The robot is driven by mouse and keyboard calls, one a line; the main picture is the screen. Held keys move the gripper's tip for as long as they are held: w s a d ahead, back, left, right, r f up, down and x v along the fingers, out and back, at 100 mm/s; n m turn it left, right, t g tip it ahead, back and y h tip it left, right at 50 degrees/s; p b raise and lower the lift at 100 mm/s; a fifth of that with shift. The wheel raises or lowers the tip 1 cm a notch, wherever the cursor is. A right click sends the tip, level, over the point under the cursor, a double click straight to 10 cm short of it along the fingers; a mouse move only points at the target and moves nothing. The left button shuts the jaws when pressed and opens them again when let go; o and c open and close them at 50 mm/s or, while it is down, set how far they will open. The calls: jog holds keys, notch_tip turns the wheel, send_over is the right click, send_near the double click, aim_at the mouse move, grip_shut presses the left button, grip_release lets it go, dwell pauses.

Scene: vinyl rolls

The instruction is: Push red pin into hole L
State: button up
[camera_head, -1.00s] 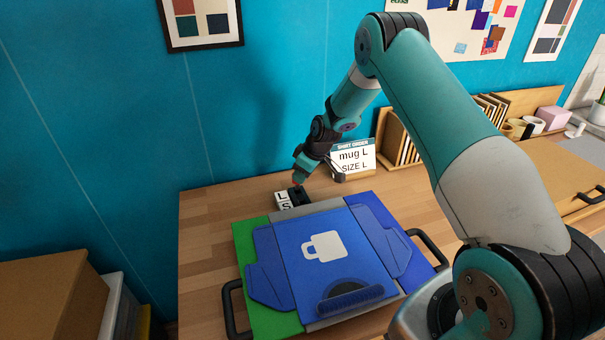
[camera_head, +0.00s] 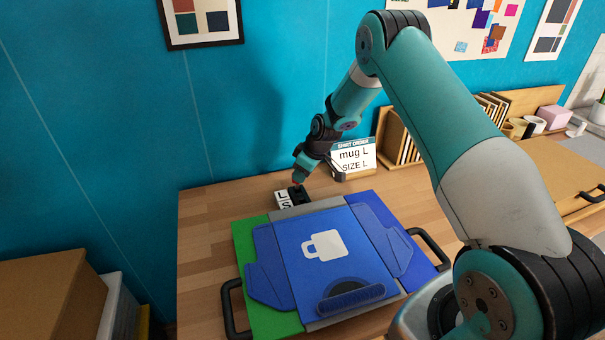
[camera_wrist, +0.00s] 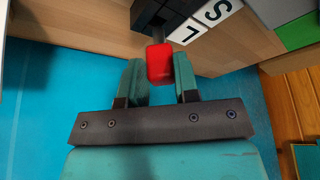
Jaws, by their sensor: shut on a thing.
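The red pin (camera_wrist: 160,64) sits between the two teal fingers of my gripper (camera_wrist: 160,80) in the wrist view. My gripper is shut on its red head, and a thin shaft points toward the black block (camera_wrist: 147,14). White labels L (camera_wrist: 185,32) and S (camera_wrist: 214,12) lie beside the block, and the pin is level with the L label. Whether its tip is inside hole L is hidden. In the head view my gripper (camera_head: 299,179) is just above the small black block (camera_head: 300,195) with its L label (camera_head: 282,197).
The wooden table (camera_head: 210,215) is clear to the left.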

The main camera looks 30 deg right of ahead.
aim_at(299, 188)
jog(key=shift+f+b, duration=1.75)
jog(key=shift+b, duration=0.3)
dwell(2.1)
jog(key=shift+s+f, duration=0.15)
jog(key=shift+f, duration=0.1)
dwell(0.8)
jog(key=o, duration=1)
jog(key=shift+c, duration=0.2)
jog(key=o, duration=0.5)
jog(key=shift+r, duration=0.15)
jog(key=shift+r, duration=0.15)
jog(key=p+v, duration=0.3)
jog(key=v, duration=0.3)
jog(key=shift+r, duration=0.35)
jog(key=shift+d, duration=0.1)
